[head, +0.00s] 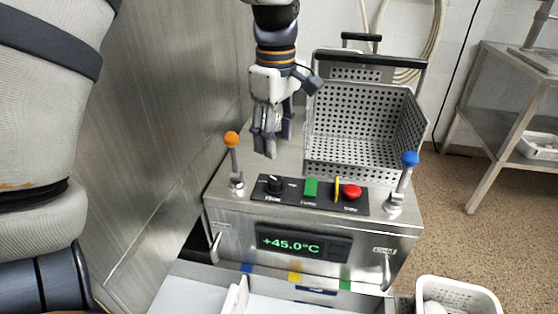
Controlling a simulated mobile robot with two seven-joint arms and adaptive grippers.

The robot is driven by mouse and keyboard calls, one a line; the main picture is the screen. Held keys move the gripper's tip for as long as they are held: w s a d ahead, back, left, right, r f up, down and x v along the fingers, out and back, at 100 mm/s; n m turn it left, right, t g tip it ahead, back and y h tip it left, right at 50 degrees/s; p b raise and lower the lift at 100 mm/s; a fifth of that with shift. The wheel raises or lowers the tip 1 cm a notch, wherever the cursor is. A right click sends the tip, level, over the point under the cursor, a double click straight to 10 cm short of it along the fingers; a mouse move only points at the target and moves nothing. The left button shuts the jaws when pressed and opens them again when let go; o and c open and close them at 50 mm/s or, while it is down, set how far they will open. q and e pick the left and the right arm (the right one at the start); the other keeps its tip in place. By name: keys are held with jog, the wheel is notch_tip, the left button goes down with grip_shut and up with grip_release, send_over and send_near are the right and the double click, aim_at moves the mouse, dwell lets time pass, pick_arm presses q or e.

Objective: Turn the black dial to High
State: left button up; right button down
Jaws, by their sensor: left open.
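The black dial (274,184) sits at the left end of the dark control strip on top of the steel machine. A small light mark shows on it, but its labels are too small to read. My left gripper (268,145) hangs pointing down, open and empty, above and slightly behind the dial, apart from it. My right gripper is not in view.
An orange-knobbed lever (232,141) stands left of the dial. A green switch (311,187), a red button (351,191) and a blue-knobbed lever (409,160) are to the right. A perforated basket (353,118) stands behind. The display (291,243) reads +45.0°C. A steel wall closes the left.

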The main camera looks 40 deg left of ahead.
aim_at(276, 180)
pick_arm(q)
notch_tip(276, 180, down, 10)
jog(key=shift+f+b, duration=0.15)
jog(key=shift+b, duration=0.3)
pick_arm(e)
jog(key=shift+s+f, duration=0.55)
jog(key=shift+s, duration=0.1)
pick_arm(q)
grip_shut()
